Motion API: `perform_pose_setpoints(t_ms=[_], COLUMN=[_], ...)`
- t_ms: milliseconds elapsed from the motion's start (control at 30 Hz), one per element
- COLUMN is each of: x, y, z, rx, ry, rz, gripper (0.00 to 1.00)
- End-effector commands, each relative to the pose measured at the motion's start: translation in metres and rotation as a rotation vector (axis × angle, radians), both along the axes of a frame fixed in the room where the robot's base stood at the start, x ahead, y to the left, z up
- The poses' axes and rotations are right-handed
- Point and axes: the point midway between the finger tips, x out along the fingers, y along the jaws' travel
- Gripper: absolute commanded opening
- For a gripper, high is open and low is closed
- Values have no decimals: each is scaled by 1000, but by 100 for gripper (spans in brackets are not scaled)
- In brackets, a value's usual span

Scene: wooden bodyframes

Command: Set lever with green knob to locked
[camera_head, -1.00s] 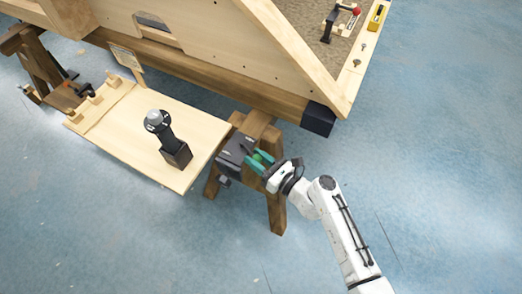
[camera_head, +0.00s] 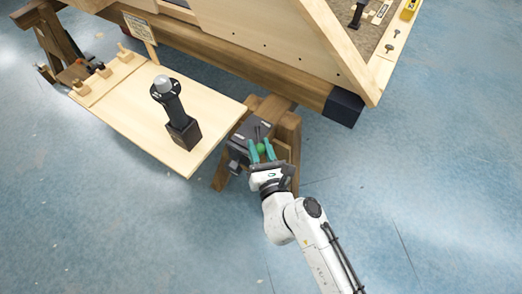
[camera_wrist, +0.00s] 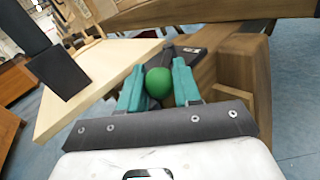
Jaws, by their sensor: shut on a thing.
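The green knob (camera_wrist: 158,83) sits between the two teal fingers of my gripper (camera_wrist: 159,88) in the wrist view. The fingers are shut on it. In the head view the knob (camera_head: 262,148) shows small between the fingertips of my gripper (camera_head: 262,149). Its lever belongs to a dark box (camera_head: 240,144) on a wooden sawhorse (camera_head: 287,130). The lever's shaft is mostly hidden, and I cannot read any lock marking on the box.
A light wooden board (camera_head: 130,112) with a black joystick (camera_head: 178,120) stands left of the box. A large wooden frame (camera_head: 300,45) with a black-capped beam end (camera_head: 343,107) lies behind. Blue floor (camera_head: 430,190) is open at the right.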

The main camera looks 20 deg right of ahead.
Motion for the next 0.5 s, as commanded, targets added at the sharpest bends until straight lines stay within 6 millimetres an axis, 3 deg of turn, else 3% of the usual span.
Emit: perform_pose_setpoints(t_ms=[400, 433, 500], x=[1, 1, 1], y=[1, 2, 1], z=[1, 1, 1], rx=[-1, -1, -1], ry=[-3, -3, -3], rz=[-2, -1, -1], gripper=[0, 35, 42])
